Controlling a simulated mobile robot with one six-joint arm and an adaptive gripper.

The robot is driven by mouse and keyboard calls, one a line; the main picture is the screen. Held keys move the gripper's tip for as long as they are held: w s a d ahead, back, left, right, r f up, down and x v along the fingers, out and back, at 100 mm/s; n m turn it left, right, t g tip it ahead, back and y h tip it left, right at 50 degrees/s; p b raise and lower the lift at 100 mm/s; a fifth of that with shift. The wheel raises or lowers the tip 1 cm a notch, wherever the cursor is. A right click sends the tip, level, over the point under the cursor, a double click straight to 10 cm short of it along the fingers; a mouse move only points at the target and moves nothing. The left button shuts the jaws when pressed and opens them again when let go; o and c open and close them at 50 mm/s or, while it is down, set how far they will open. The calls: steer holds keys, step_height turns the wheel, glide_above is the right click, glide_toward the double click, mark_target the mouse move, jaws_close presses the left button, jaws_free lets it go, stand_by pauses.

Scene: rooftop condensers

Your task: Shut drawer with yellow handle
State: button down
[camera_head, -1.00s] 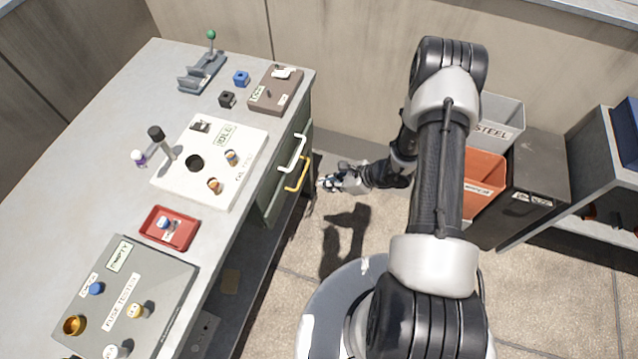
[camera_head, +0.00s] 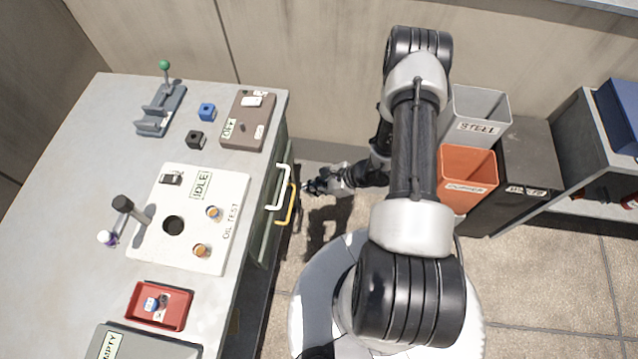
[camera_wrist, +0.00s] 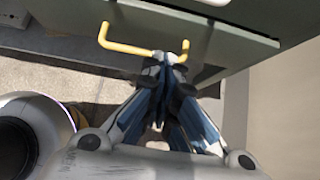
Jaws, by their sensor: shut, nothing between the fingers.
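The yellow handle (camera_head: 286,204) is on the lower drawer at the right side of the workbench, just below a white handle (camera_head: 278,187). In the wrist view the yellow handle (camera_wrist: 125,47) spans the face of its drawer (camera_wrist: 205,40). My gripper (camera_head: 308,187) is shut and empty, to the right of the handle in the head view. In the wrist view my gripper's fingertips (camera_wrist: 165,60) are close to the handle's right end. I cannot tell whether they touch it. How far the drawer stands out is hard to tell.
The workbench (camera_head: 75,190) holds an oil test panel (camera_head: 150,240), a red tray (camera_head: 142,315) and small blocks. A grey steel bin (camera_head: 480,112) and an orange bin (camera_head: 465,170) stand to the right.

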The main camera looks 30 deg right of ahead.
mark_target(280, 188)
steer(key=shift+w+a+f+b, duration=0.25)
steer(key=shift+w+a+f, duration=0.2)
steer(key=shift+w+a, duration=0.35)
steer(key=shift+w+a+f+b, duration=0.3)
steer(key=shift+w+a+f, duration=0.2)
steer(key=shift+a, duration=0.55)
steer(key=shift+w+a+f+b, duration=0.25)
steer(key=shift+w+a+f, duration=0.15)
steer(key=shift+w+a, duration=0.45)
steer(key=shift+a, duration=0.1)
steer(key=shift+w+a+b, duration=0.35)
steer(key=shift+w+a, duration=0.15)
steer(key=shift+a, duration=0.25)
steer(key=shift+w+a+r, duration=0.1)
steer(key=shift+w+a, duration=0.05)
